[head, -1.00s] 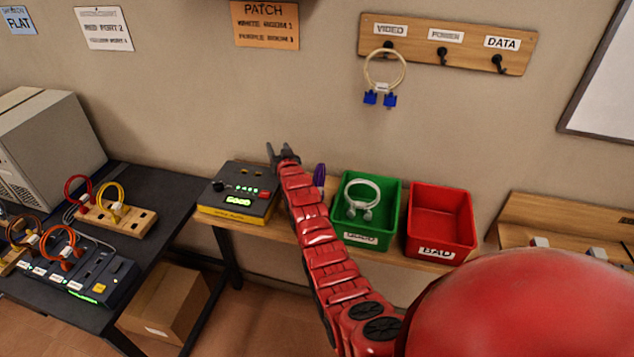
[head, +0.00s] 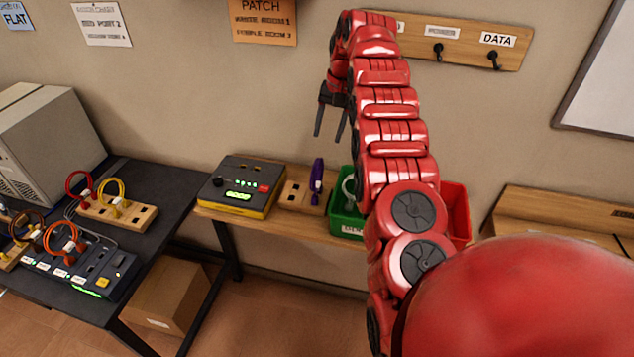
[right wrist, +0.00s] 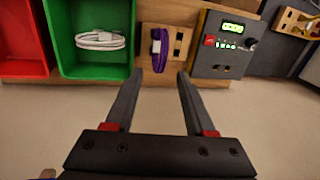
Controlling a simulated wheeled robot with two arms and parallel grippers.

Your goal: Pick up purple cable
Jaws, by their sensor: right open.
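The purple cable (head: 317,177) is a coiled loop standing upright in a wooden socket block (head: 293,195) on the shelf, between the tester box and the green bin. In the right wrist view the purple cable (right wrist: 159,49) lies ahead of the fingertips, near the middle of the gap. My right gripper (head: 329,138) is open and empty, pointing down, above the cable and apart from it. Its two fingers also show in the right wrist view (right wrist: 159,78). My left gripper is in neither view.
A tester box (head: 241,187) with green lights is left of the block. A green bin (head: 344,220) holding a white cable (right wrist: 100,40) and a red bin (head: 456,212) stand to the right. A dark table (head: 185,190) with several cables is at left.

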